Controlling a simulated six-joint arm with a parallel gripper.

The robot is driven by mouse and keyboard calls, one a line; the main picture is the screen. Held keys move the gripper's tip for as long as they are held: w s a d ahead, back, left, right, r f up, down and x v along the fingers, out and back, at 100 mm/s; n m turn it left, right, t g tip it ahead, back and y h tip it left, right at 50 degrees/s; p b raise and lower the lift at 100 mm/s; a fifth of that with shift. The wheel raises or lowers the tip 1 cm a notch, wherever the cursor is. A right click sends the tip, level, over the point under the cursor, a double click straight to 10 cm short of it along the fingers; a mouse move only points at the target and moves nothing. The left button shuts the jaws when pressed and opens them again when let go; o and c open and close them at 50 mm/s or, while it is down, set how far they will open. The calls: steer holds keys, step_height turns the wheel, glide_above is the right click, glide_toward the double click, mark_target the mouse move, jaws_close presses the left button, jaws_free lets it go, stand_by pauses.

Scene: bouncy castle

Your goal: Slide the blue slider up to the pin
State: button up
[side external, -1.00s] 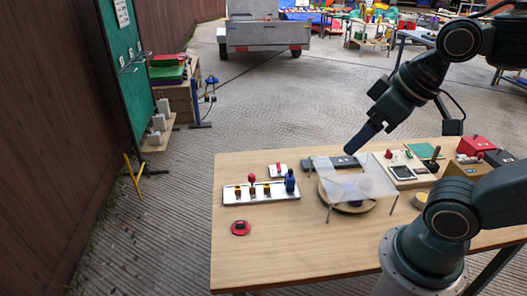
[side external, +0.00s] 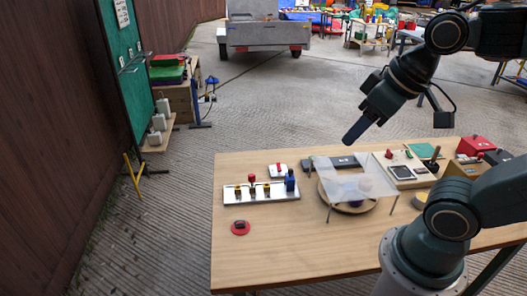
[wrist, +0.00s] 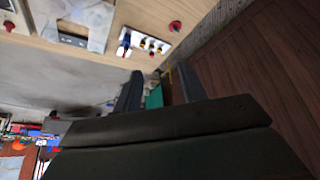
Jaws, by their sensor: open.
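A blue upright piece (side external: 290,181) stands at the right end of a white plate (side external: 262,196) on the wooden table. It is the only blue piece on that plate, and it also shows in the wrist view (wrist: 126,42). Beside it on the plate are a red-topped piece (side external: 252,179) and yellow-and-dark pieces. I cannot tell which part is the pin. My gripper (side external: 347,141) is open and empty, in the air above the table's far side, behind the clear cover and apart from the plate. Its two fingers show in the wrist view (wrist: 158,86).
A clear cover (side external: 350,180) on thin legs stands over a round wooden base right of the plate. A red disc (side external: 240,228) lies in front of the plate. Boxes and panels crowd the table's right side.

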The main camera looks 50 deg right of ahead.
steer(key=w+d+m+g, duration=0.2)
steer(key=w+d, duration=0.1)
steer(key=w, duration=0.5)
steer(key=m+g+h, duration=0.2)
steer(key=m+g, duration=0.2)
steer(key=g, duration=0.1)
glide_above(290, 170)
steer(key=w+a, duration=0.2)
steer(key=w+a+f+x, duration=0.1)
steer(key=w+a+x, duration=0.1)
steer(key=x, duration=1.5)
steer(key=shift+a+f, duration=0.4)
steer(key=shift+a, duration=0.35)
steer(key=shift+f, duration=0.1)
steer(key=x, duration=1.3)
steer(key=shift+w+a+f, duration=0.1)
steer(key=shift+a+f, duration=0.05)
steer(key=shift+f, duration=0.15)
jaws_close()
